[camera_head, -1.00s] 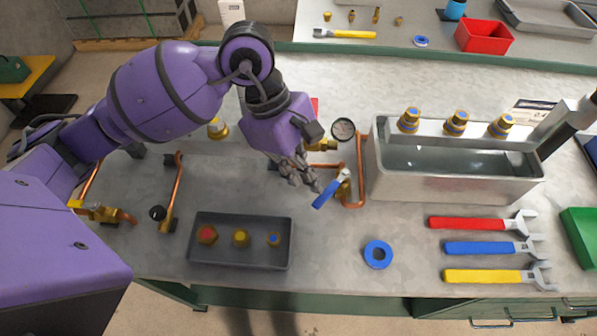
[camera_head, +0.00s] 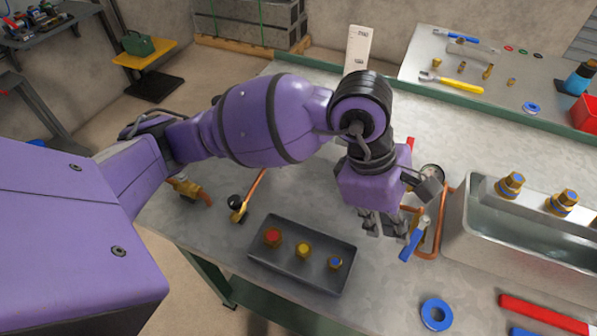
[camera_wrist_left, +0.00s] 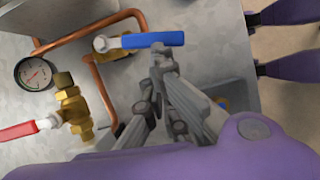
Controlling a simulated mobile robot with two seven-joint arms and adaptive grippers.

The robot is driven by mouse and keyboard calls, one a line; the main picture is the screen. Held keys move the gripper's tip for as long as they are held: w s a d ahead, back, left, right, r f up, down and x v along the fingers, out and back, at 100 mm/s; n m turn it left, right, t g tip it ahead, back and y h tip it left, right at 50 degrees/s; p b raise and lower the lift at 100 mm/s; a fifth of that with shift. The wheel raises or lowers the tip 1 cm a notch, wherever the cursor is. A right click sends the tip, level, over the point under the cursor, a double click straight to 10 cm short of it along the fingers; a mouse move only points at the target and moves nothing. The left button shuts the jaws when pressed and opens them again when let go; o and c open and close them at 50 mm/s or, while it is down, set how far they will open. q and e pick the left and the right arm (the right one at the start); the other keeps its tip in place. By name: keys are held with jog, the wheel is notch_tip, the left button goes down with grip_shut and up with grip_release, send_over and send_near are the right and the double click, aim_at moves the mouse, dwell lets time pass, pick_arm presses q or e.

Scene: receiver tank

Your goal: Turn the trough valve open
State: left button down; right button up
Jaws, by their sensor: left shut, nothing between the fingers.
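The valve with the blue lever (camera_head: 412,244) sits on copper pipe beside the steel trough (camera_head: 470,232). In the head view the lever slants down and left from its brass body. In the left wrist view the blue lever (camera_wrist_left: 145,41) runs level, pointing right, away from its pivot. My left gripper (camera_head: 386,228) is shut and empty, just left of the lever in the head view. In the wrist view its fingertips (camera_wrist_left: 160,60) are just below the lever; I cannot tell whether they touch it. My right gripper is out of view.
A pressure gauge (camera_wrist_left: 35,73) and a red-levered valve (camera_wrist_left: 28,130) are close by. A dark tray (camera_head: 290,278) with coloured-topped brass fittings lies left of my gripper. A blue ring (camera_head: 436,314) and a red-handled wrench (camera_head: 540,314) lie in front of the trough.

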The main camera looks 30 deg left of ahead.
pick_arm(q)
jog(key=shift+s+d, duration=0.25)
jog(key=shift+d, duration=0.15)
dwell(0.4)
dwell(0.5)
